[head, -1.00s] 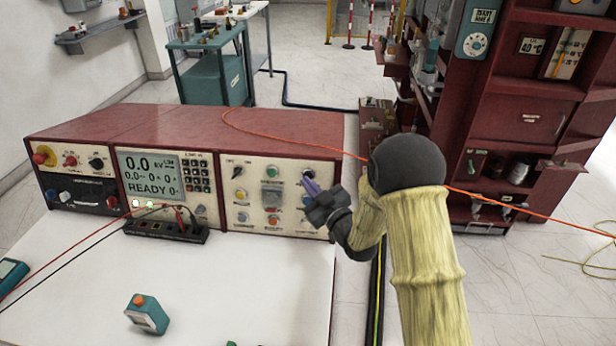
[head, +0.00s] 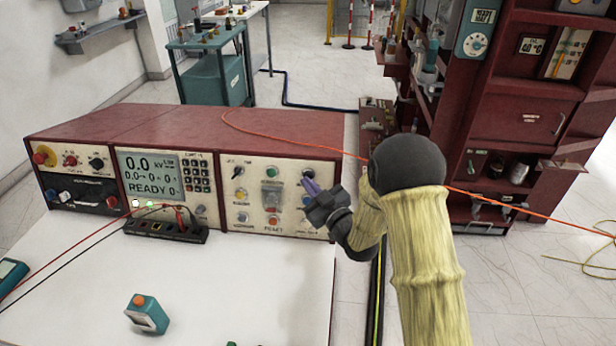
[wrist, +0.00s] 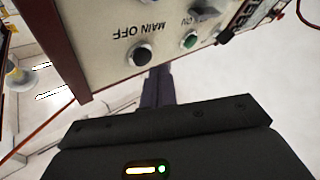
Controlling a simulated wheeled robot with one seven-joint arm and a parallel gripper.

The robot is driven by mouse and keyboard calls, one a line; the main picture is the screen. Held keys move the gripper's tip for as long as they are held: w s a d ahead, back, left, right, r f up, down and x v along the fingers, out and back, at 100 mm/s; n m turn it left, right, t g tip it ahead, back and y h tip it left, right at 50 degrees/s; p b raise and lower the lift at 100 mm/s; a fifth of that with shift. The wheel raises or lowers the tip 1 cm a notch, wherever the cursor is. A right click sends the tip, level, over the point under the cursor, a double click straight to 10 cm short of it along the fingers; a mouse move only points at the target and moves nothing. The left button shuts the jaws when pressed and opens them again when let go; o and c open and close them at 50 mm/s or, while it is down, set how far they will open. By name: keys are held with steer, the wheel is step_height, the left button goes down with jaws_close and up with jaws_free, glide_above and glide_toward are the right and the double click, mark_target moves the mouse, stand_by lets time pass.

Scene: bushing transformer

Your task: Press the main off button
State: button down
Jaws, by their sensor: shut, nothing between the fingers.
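The main off button is a round black button (wrist: 140,55) beside the label "MAIN OFF", which appears upside down in the wrist view. In the head view this dark button (head: 308,174) sits at the upper right of the right-hand control panel (head: 256,196). My gripper (head: 309,186) is shut and empty, with its purple fingertips close in front of the panel, just below the button. In the wrist view the gripper tips (wrist: 158,74) lie between the black button and the green button, nearer the black one. Whether they touch the panel cannot be told.
A green button (wrist: 190,41) sits beside the black one; it also shows in the head view (head: 271,172). Other knobs and an orange button (head: 273,221) share the panel. An orange cable (head: 290,144) crosses behind my arm. The white tabletop (head: 230,285) is mostly clear in front.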

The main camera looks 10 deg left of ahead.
steer(key=shift+w, duration=0.1)
stand_by(0.3)
steer(key=shift+w+f+b, duration=0.15)
steer(key=shift+w+b, duration=0.15)
steer(key=shift+b, duration=0.1)
steer(key=shift+w, duration=0.4)
stand_by(0.8)
steer(key=shift+s+b, duration=0.1)
steer(key=shift+b, duration=0.2)
steer(key=shift+s, duration=0.75)
steer(key=s, duration=0.1)
steer(key=s+r+b, duration=0.1)
steer(key=s, duration=0.2)
steer(key=shift+s+d+r, duration=0.15)
steer(key=shift+s+r, duration=0.1)
steer(key=shift+s, duration=0.15)
stand_by(0.7)
